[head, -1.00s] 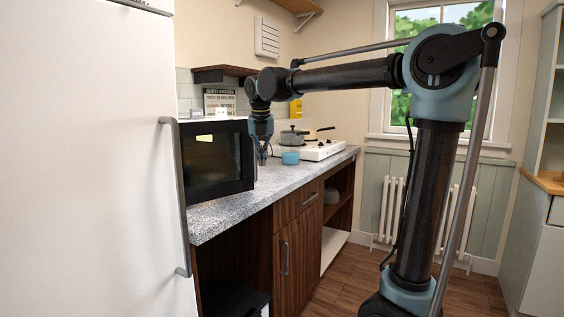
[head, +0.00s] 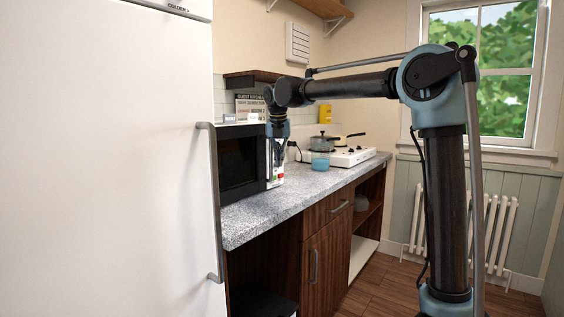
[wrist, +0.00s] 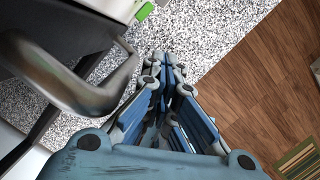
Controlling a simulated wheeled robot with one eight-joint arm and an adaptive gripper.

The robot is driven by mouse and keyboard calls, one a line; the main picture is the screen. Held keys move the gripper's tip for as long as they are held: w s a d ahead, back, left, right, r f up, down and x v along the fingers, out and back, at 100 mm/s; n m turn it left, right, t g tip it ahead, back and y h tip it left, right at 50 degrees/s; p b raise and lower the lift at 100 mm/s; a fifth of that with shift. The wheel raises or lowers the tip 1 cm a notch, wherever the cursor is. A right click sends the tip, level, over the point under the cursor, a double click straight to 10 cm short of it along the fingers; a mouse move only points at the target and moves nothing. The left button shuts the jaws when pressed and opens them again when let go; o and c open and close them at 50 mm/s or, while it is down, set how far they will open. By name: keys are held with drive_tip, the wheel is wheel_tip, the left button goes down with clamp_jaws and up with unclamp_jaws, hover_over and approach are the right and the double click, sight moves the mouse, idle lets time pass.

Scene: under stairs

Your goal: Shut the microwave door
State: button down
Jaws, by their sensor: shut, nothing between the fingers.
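The microwave (head: 241,160) is a dark box with a black glass front, on the speckled counter behind the fridge's edge. I cannot tell how far its door stands from the body. In the wrist view a thick grey curved handle (wrist: 95,97) on a dark panel fills the upper left, close beside my gripper. My gripper (wrist: 166,62) is shut and empty, pointing down over the counter. In the head view my gripper (head: 272,165) hangs at the microwave's right edge; whether it touches the door is unclear.
The white fridge (head: 105,165) with its long handle stands at left. A white, red and green carton (head: 276,177) is at the microwave's right. A blue cup (head: 320,161) and white hob (head: 352,157) lie farther along the counter (head: 262,212).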

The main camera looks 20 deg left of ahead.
idle(0.4)
drive_tip(key=d+r, duration=0.7)
drive_tip(key=r, duration=0.2)
drive_tip(key=s+d+f+m, duration=0.35)
drive_tip(key=d+m, duration=0.25)
drive_tip(key=d, duration=0.3)
drive_tip(key=s+d+f+m, duration=0.3)
drive_tip(key=d+f+m, duration=0.25)
drive_tip(key=d, duration=0.35)
drive_tip(key=s+d+f+m, duration=0.4)
drive_tip(key=d+m, duration=0.2)
drive_tip(key=d, duration=0.2)
drive_tip(key=s+d+f+m, duration=0.8)
drive_tip(key=s+f+m, duration=0.2)
drive_tip(key=f, duration=0.3)
drive_tip(key=s+d+f+m, duration=0.7)
drive_tip(key=s+f+m, duration=0.3)
drive_tip(key=f, duration=0.3)
drive_tip(key=shift+d+f+g, duration=0.25)
drive_tip(key=shift+d+g, duration=0.05)
drive_tip(key=shift+d, duration=0.1)
